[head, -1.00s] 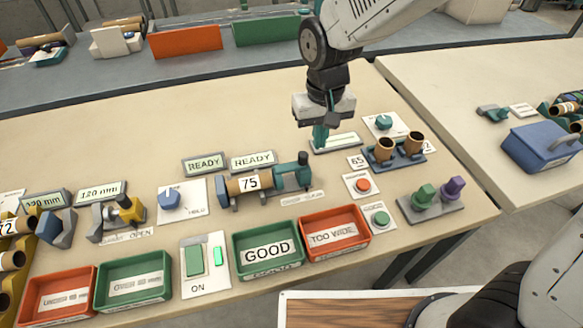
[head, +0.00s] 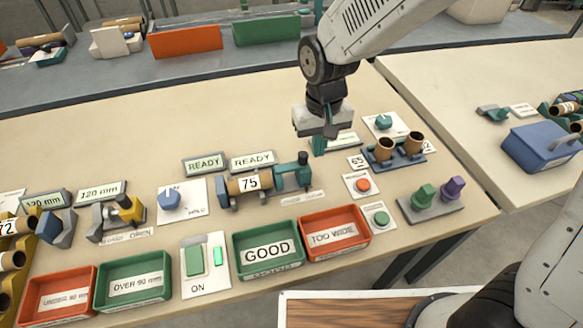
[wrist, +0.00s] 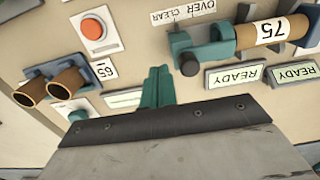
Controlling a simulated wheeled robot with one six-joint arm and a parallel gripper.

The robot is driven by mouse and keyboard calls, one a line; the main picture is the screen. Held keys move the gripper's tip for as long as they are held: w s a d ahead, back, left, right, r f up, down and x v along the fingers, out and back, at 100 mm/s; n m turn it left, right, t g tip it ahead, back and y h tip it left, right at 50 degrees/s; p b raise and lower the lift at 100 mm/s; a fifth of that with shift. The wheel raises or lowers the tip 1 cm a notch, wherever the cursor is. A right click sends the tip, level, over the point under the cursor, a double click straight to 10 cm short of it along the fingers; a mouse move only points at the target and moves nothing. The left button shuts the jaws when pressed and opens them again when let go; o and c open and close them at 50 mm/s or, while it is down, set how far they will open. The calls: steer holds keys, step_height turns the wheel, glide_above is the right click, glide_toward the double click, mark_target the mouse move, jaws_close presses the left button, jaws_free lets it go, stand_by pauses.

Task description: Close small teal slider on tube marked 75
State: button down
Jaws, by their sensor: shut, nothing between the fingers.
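The brown tube marked 75 (head: 249,184) lies in a dark cradle, its label facing up. A small teal slider (head: 304,173) with an upright post stands at the tube's right end. In the wrist view the tube (wrist: 270,32) is at the upper right and the slider (wrist: 212,52) is at its left end. My gripper (head: 319,146) is shut and empty, with teal fingers, above the table behind and a little right of the slider, apart from it. In the wrist view my fingers (wrist: 158,86) point toward the table, left of the slider.
Two READY displays (head: 204,163) stand behind the tube. A GOOD bin (head: 268,273) and a TOO WIDE bin (head: 364,223) sit in front. A rack with two small tubes (head: 396,158) and a red button (head: 363,184) are to the right.

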mark_target(304, 153)
steer(key=shift+f, duration=1)
steer(key=shift+s+a, duration=0.25)
steer(key=shift+a, duration=0.65)
steer(key=shift+s+a, duration=0.25)
steer(key=shift+a, duration=0.65)
steer(key=shift+d, duration=0.2)
stand_by(1.0)
steer(key=shift+w+d, duration=0.15)
steer(key=shift+d, duration=0.25)
steer(key=shift+r, duration=3.5)
